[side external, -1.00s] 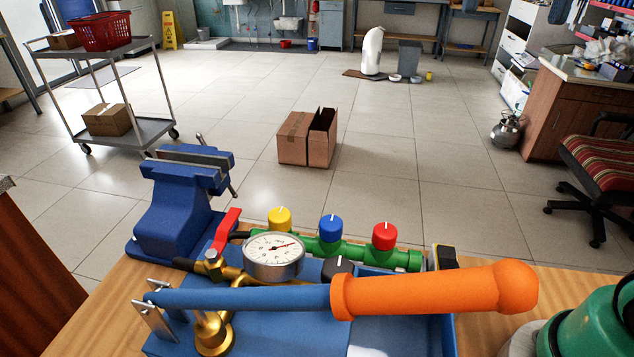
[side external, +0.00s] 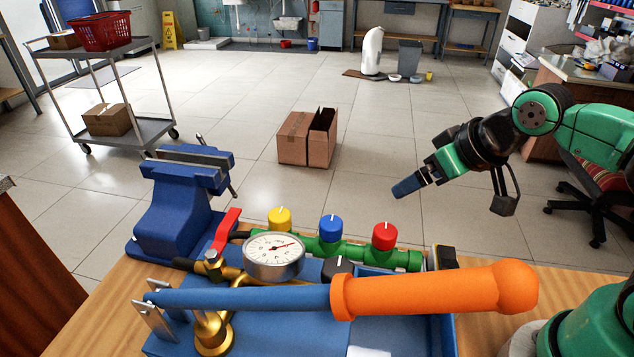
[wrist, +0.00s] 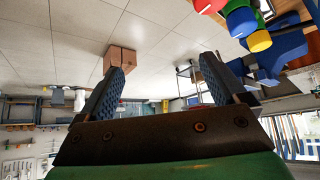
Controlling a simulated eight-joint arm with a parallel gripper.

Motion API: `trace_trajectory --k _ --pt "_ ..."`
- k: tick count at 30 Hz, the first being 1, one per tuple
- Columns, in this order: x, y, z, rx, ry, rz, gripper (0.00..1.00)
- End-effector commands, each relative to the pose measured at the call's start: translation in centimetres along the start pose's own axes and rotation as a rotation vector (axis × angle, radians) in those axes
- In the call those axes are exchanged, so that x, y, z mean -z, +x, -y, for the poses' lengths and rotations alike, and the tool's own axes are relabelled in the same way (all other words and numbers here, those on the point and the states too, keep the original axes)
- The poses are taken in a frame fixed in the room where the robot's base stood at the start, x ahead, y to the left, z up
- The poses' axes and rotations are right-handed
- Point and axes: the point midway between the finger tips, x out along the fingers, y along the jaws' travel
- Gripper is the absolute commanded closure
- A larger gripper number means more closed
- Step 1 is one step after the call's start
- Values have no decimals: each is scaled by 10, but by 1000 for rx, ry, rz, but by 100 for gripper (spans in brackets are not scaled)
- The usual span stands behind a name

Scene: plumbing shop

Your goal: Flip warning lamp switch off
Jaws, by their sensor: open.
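My gripper (side external: 408,186) hangs in the air above and behind the right end of the bench, its blue fingers pointing left and down. In the wrist view my gripper (wrist: 162,82) shows two separated blue fingers with nothing between them. No switch is clearly identifiable as the warning lamp switch. A small black and yellow box (side external: 441,258) stands at the right end of the green pipe, partly hidden by the orange handle; I cannot tell whether it is the switch. A black knob (side external: 337,267) with a white mark sits beside the gauge.
The green manifold (side external: 348,250) carries yellow, blue and red knobs. A gauge (side external: 274,256), a red lever (side external: 226,230) and a blue vise (side external: 180,205) stand to its left. A long orange-handled lever (side external: 430,289) crosses the front.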

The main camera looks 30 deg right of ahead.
Motion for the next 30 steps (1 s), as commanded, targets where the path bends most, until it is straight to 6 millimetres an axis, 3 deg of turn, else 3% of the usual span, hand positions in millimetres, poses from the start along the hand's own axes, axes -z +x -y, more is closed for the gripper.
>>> trace_trajectory --k 1,5,9,18,30 --pt "0 -1 0 -1 12 10 26" --pt "-2 -9 -4 -9 134 119 63" --pt "-6 -30 -11 -53 388 344 100" --pt "-12 -78 -16 -186 757 681 100" --pt "-13 -81 -16 -199 781 705 100"
